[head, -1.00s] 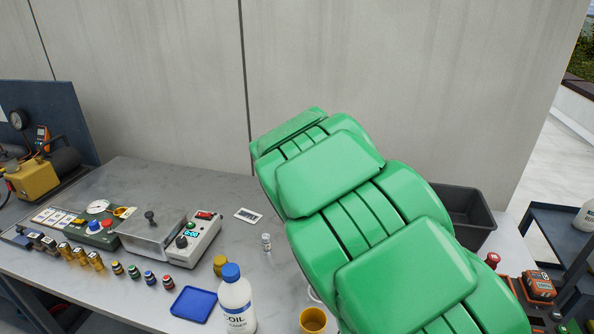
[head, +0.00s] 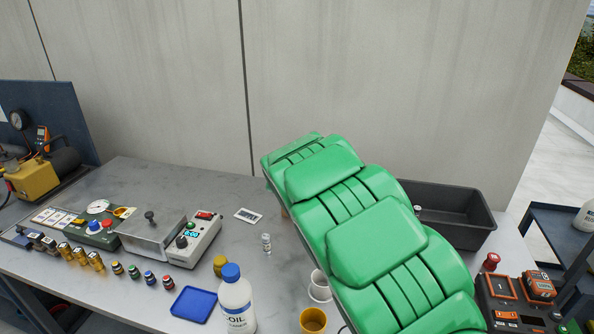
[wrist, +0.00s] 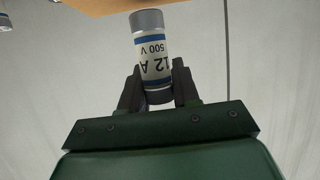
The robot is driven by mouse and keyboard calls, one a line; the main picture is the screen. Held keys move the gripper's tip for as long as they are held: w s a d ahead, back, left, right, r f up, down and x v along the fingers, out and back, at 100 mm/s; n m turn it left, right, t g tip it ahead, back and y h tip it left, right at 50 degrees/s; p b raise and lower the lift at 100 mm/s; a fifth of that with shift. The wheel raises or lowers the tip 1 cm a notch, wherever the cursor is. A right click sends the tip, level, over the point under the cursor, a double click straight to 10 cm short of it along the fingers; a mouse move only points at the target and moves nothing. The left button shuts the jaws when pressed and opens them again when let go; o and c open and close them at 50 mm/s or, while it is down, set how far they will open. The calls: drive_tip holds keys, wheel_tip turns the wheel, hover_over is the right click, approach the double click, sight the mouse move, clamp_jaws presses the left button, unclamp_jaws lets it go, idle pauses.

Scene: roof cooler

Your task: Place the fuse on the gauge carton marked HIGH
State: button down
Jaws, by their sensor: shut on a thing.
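The fuse (wrist: 150,45) is a white cylinder with blue bands and grey metal ends, marked 12 A 500 V. In the wrist view my gripper (wrist: 158,78) is shut on it, with one dark finger on each side. A tan surface (wrist: 100,5) shows at the top edge, close to the fuse's far end; I cannot tell whether they touch. In the head view my green arm hides the gripper and the fuse. A small brownish patch (head: 285,213) shows beside the arm. No HIGH marking is readable in either view.
A small white cylinder (head: 266,243) and a display card (head: 248,215) stand left of my arm. A dark bin (head: 455,212) is at right.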

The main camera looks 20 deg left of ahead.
drive_tip(key=shift+f, duration=0.45)
drive_tip(key=shift+f, duration=0.15)
drive_tip(key=c, duration=0.8)
unclamp_jaws()
drive_tip(key=shift+s+r, duration=0.3)
drive_tip(key=shift+v, duration=5.7)
drive_tip(key=shift+d, duration=0.1)
